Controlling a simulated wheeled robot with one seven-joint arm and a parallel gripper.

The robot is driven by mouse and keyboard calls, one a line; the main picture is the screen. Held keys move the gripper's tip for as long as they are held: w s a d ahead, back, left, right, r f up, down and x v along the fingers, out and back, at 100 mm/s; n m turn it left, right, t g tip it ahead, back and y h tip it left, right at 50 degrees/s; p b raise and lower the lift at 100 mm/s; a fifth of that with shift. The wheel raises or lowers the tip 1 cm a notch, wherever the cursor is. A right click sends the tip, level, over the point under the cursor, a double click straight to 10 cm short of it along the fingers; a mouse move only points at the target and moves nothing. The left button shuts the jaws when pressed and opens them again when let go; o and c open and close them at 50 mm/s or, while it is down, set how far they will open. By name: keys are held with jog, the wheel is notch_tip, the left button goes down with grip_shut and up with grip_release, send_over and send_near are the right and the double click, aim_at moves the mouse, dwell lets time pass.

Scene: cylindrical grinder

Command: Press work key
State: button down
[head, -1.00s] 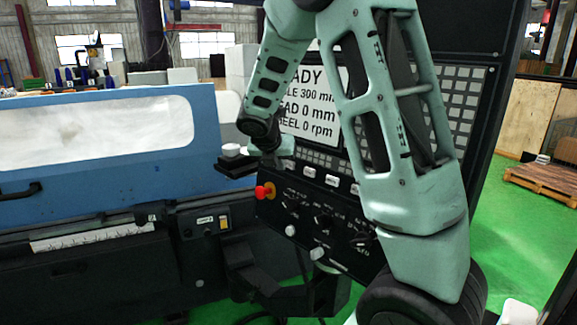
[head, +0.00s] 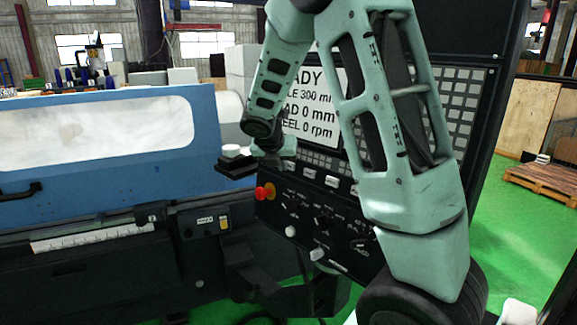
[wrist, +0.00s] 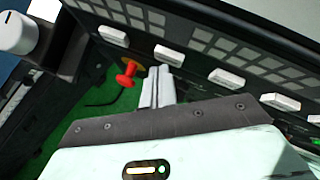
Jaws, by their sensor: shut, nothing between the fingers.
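A row of white keys (wrist: 227,78) runs along the dark control panel (head: 300,210). They also show in the head view (head: 331,181), with markings too small to read, so I cannot tell which is the work key. My gripper (wrist: 159,72) is shut and empty in the wrist view. Its pale fingertips point at the second white key (wrist: 168,56) from the left and overlap it in the picture. I cannot tell whether they touch it. In the head view my wrist is over the panel's left part, and the fingers are not clear.
A red emergency button (head: 265,192) sits left of the keys, close to my fingers in the wrist view (wrist: 127,74). A white knob (head: 231,151) on a black block is at the panel's left edge. The screen (head: 310,115) is above. A blue machine cover (head: 100,180) is left.

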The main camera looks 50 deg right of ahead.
jog(key=shift+d, duration=0.4)
dwell(0.7)
dwell(0.3)
jog(key=shift+a+r, duration=0.1)
jog(key=shift+a, duration=0.75)
jog(key=shift+a+p, duration=0.1)
jog(key=shift+p, duration=0.2)
jog(key=shift+w+a+r+p, duration=0.1)
jog(key=shift+a+r, duration=0.05)
jog(key=shift+a, duration=0.65)
jog(key=shift+w+a+r+p, duration=0.1)
jog(key=shift+a+r, duration=0.05)
jog(key=shift+a, duration=0.6)
jog(key=shift+a+r+p, duration=0.1)
jog(key=shift+a+r, duration=0.05)
jog(key=shift+a, duration=0.65)
